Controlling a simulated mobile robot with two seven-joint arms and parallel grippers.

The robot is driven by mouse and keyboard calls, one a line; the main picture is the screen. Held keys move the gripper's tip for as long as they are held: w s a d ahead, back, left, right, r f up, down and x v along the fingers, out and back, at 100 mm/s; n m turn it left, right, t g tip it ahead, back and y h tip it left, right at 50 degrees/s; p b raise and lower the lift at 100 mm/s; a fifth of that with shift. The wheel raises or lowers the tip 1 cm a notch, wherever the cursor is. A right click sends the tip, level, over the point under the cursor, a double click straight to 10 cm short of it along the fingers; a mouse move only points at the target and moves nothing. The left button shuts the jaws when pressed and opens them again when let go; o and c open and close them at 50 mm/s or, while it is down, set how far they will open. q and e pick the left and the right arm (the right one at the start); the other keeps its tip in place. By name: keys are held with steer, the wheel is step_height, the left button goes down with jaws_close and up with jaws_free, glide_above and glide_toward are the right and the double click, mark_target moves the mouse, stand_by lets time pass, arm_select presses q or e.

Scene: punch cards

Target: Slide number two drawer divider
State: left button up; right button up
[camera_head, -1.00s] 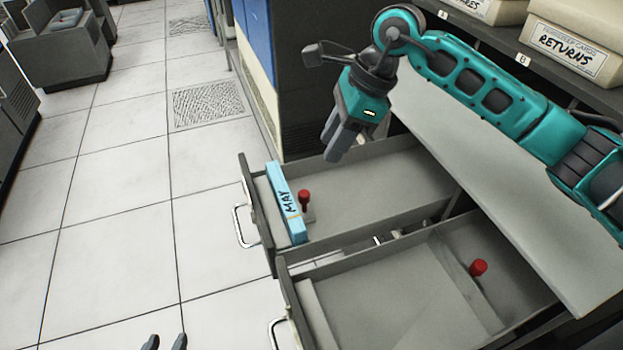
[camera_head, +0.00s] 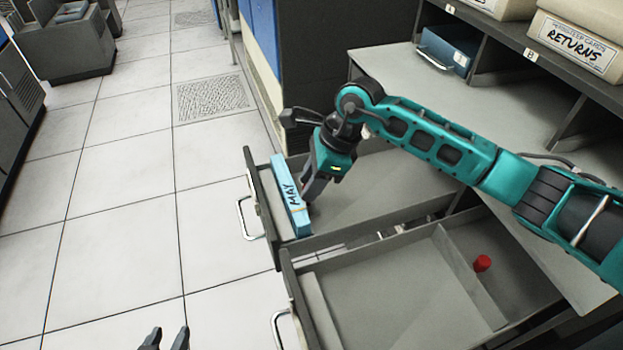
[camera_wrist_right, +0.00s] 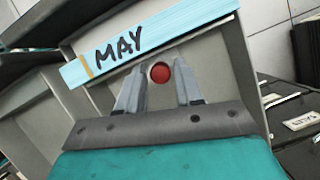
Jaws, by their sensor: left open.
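Two drawers stand open side by side: the far drawer (camera_head: 268,222) and the near drawer (camera_head: 345,247). In the far one, a blue card pack marked MAY (camera_head: 291,197) lies near the front. Its divider's red knob (camera_wrist_right: 159,72) shows in the right wrist view, beside the pack; my gripper hides it in the head view. My right gripper (camera_head: 307,197) is low in that drawer, its fingers apart with the knob between or just beyond the tips. Contact cannot be told. The near drawer has a divider (camera_head: 468,272) with a red knob (camera_head: 482,263). My left gripper (camera_head: 164,338) is open and empty above the floor.
A grey counter (camera_head: 400,65) with shelves is at right, holding a RETURNS box (camera_head: 575,45) and a dark blue box (camera_head: 447,52). A dark cabinet (camera_head: 330,60) stands behind the far drawer. The tiled floor (camera_head: 120,230) at left is clear.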

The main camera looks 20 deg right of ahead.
jaws_close()
arm_select(q)
steer(key=shift+w, duration=0.1)
stand_by(0.3)
